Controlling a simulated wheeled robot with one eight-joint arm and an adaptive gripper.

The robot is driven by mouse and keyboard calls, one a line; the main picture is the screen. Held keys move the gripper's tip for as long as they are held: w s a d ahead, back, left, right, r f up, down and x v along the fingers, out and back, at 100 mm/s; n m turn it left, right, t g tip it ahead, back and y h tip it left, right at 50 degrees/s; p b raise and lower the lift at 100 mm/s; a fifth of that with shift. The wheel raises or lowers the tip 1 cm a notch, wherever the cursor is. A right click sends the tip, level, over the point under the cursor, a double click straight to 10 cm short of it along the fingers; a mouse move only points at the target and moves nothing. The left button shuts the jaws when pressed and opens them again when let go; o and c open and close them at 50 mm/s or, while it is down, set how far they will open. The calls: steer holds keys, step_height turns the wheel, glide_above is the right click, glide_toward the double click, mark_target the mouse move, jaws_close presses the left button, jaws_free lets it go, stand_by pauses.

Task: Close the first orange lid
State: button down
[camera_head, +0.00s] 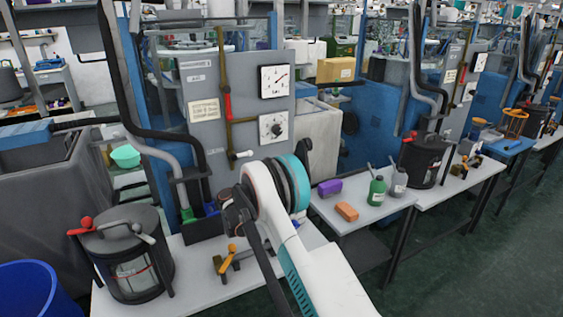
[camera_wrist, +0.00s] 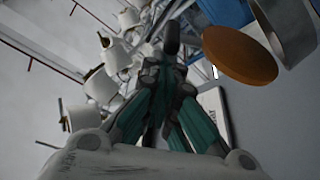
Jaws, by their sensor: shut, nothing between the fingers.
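An orange-brown round lid (camera_wrist: 240,53) shows in the wrist view, upper right, as a tilted flat disc. It sits beside a grey metal ring or cylinder (camera_wrist: 288,28), with its face swung away from the ring; a hinge cannot be made out. My gripper (camera_wrist: 171,35) is shut and empty, with its tip just left of the lid. Whether the tip touches the lid cannot be told. In the head view my white and teal arm covers the middle, and I cannot pick out the lid or the fingertips there.
A grey panel with dials (camera_head: 273,82) stands behind my arm. A black lidded canister (camera_head: 135,270) and an orange-yellow valve piece (camera_head: 229,259) are on the front table. A purple block (camera_head: 330,187), an orange block (camera_head: 347,211) and a green bottle (camera_head: 377,191) stand right. The right aisle is clear.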

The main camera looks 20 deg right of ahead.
steer(key=s+f+m+b, duration=0.1)
steer(key=s+f+b, duration=0.2)
steer(key=f, duration=0.3)
steer(key=shift+s+f+b, duration=0.3)
steer(key=shift+s, duration=0.15)
steer(key=shift+d+f+g, duration=0.1)
steer(key=shift+f+g, duration=0.05)
steer(key=shift+g, duration=0.25)
steer(key=shift+f, duration=0.1)
